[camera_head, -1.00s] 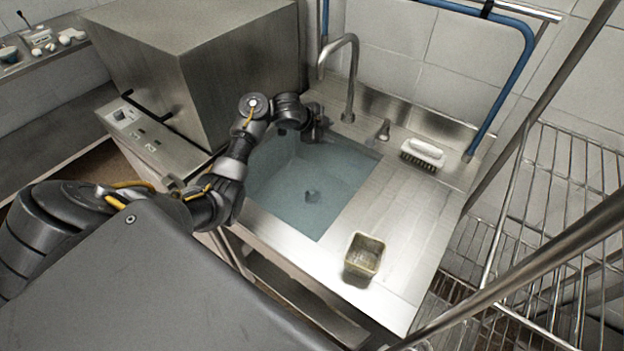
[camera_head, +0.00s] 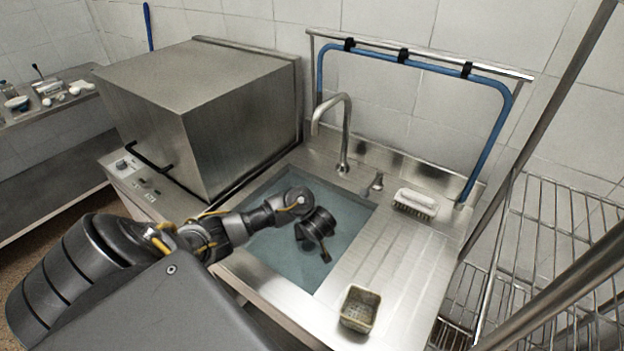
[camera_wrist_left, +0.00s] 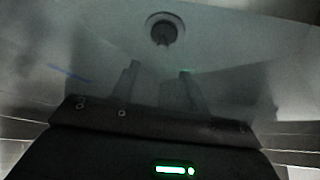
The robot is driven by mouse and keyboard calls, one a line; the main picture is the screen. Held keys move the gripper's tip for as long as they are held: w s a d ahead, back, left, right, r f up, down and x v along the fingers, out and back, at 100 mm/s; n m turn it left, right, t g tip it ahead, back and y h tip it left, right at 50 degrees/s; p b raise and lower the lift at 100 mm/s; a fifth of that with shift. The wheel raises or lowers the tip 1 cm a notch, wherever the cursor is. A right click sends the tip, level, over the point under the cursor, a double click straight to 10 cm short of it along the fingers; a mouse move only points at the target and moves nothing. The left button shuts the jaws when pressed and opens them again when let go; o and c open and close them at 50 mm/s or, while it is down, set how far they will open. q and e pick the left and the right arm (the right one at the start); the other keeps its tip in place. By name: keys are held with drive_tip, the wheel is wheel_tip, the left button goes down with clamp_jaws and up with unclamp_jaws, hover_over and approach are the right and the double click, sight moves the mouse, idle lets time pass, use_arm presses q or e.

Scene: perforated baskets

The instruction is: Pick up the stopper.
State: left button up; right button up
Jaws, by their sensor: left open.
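The stopper (camera_wrist_left: 162,34) is a small dark round piece in the left wrist view. It sits in the pale ring of the drain on the sink floor. In the head view my left arm and gripper cover its place in the water-filled sink (camera_head: 345,215). My left gripper (camera_wrist_left: 158,74) is open and empty. Its two fingers point toward the stopper, apart from it. In the head view the gripper (camera_head: 326,253) points down at the sink; I cannot tell how deep it is in the water. My right gripper is not in view.
A tap (camera_head: 345,135) rises behind the sink. A white brush (camera_head: 416,202) and a small square container (camera_head: 359,308) sit on the drainboard (camera_head: 385,262). A steel box-shaped machine (camera_head: 205,105) stands left of the sink. A wire rack (camera_head: 560,240) is at right.

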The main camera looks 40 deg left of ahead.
use_arm(q)
drive_tip(key=b, duration=0.5)
hover_over(308, 242)
drive_tip(key=d, duration=0.2)
drive_tip(key=f, duration=0.4)
drive_tip(key=shift+s+a+f, duration=0.2)
drive_tip(key=shift+s+f, duration=0.05)
drive_tip(key=shift+f, duration=0.15)
drive_tip(key=shift+b+x, duration=1.45)
drive_tip(key=shift+x, duration=1.3)
drive_tip(key=shift+s+r, duration=0.1)
clamp_jaws()
